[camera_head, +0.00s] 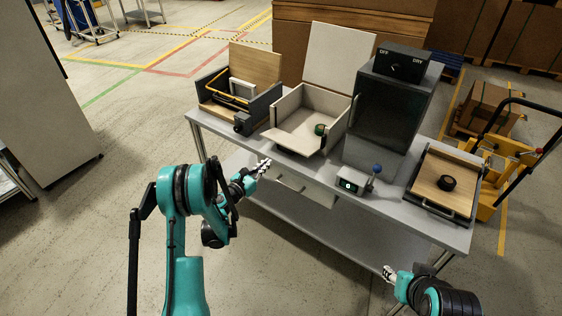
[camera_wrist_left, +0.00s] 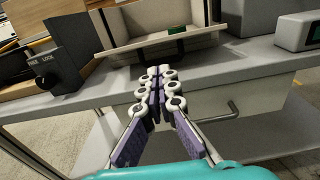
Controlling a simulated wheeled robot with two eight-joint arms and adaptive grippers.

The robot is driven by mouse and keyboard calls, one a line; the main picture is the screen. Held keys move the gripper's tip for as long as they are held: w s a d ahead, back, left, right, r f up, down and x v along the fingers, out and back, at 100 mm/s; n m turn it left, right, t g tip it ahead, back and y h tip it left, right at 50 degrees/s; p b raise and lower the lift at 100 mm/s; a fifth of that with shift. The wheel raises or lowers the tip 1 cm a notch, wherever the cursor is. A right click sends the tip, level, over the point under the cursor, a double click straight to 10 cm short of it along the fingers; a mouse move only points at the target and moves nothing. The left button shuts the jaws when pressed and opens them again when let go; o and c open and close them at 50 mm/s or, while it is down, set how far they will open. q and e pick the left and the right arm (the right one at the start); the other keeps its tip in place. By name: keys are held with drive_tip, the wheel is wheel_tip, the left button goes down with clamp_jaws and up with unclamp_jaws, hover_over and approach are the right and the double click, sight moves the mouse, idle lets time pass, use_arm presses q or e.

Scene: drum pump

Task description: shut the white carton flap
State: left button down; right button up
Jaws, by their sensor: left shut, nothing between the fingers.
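The white carton (camera_head: 283,128) stands open on the grey table, with its tall flap (camera_head: 340,58) raised upright at the back. A small green and black round object (camera_head: 319,129) lies inside it near the front right. My left gripper (camera_head: 265,163) is in front of the table's front edge, below and left of the carton, apart from it. In the left wrist view its fingers (camera_wrist_left: 158,72) are together and empty, pointing at the carton's low front wall (camera_wrist_left: 160,42); the flap is out of that view. My right gripper (camera_head: 388,272) is at the lower right, away from the carton, small and unclear.
Left of the carton stands an open wood and grey box (camera_head: 262,105) with a knob. To its right are a dark cabinet (camera_head: 390,105), a small box with a green display (camera_head: 348,185), and a wooden tray (camera_head: 430,188) with a black ring. A drawer (camera_head: 303,186) hangs under the tabletop.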

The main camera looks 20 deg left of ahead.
sight(289, 146)
use_arm(q)
drive_tip(key=b+x, duration=0.3)
drive_tip(key=x, duration=0.7)
drive_tip(key=shift+f, duration=0.1)
